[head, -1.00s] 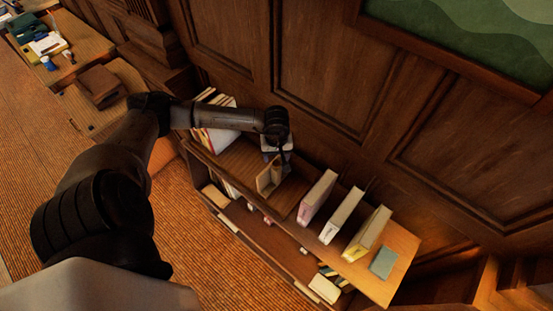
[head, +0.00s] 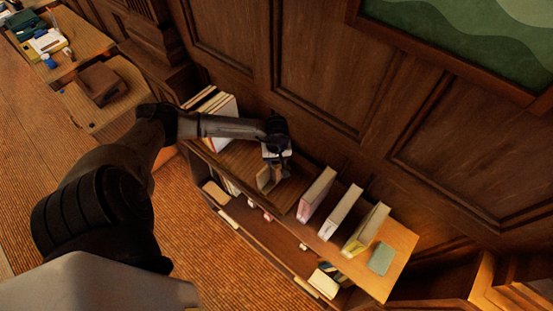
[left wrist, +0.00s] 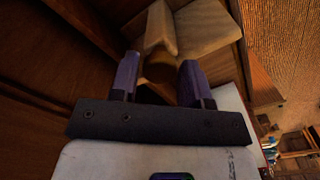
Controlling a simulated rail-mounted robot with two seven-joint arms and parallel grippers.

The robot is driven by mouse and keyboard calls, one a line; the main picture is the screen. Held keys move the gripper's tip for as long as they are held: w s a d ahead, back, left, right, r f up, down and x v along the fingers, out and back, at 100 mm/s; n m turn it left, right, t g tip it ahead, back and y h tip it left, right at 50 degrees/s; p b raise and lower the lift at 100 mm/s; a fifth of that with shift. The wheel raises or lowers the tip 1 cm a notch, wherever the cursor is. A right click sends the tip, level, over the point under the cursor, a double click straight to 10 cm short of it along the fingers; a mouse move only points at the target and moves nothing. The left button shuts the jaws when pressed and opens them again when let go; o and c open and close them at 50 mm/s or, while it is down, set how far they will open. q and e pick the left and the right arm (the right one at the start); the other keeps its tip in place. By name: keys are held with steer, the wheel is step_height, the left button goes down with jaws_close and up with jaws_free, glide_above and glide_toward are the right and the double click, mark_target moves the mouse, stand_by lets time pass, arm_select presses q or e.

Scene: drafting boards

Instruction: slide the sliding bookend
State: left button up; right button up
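The sliding bookend (head: 265,178) is a light wooden upright piece on top of the low bookcase, between the left group of books and the spaced books. It also shows in the left wrist view (left wrist: 160,25), beyond and partly between the fingers. My left gripper (head: 276,168) is directly over and beside the bookend. In the left wrist view its two purplish fingers (left wrist: 158,68) stand apart, one on each side of part of the bookend. Firm contact cannot be made out. My right gripper is in neither view.
The bookcase top (head: 240,160) has bare room left of the bookend. White-paged books (head: 218,115) stand at its left end. Three spaced books (head: 341,212) stand to the right, with a green book (head: 381,260) lying flat. A panelled wall (head: 330,75) rises close behind.

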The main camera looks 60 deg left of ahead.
arm_select(q)
jaws_close()
steer(key=w+d+b, duration=0.3)
steer(key=d+b, duration=0.1)
steer(key=d, duration=0.5)
steer(key=shift+w, duration=0.35)
jaws_free()
steer(key=shift+d, duration=0.1)
steer(key=shift+o, duration=0.9)
steer(key=shift+d, duration=0.1)
steer(key=shift+o, duration=0.9)
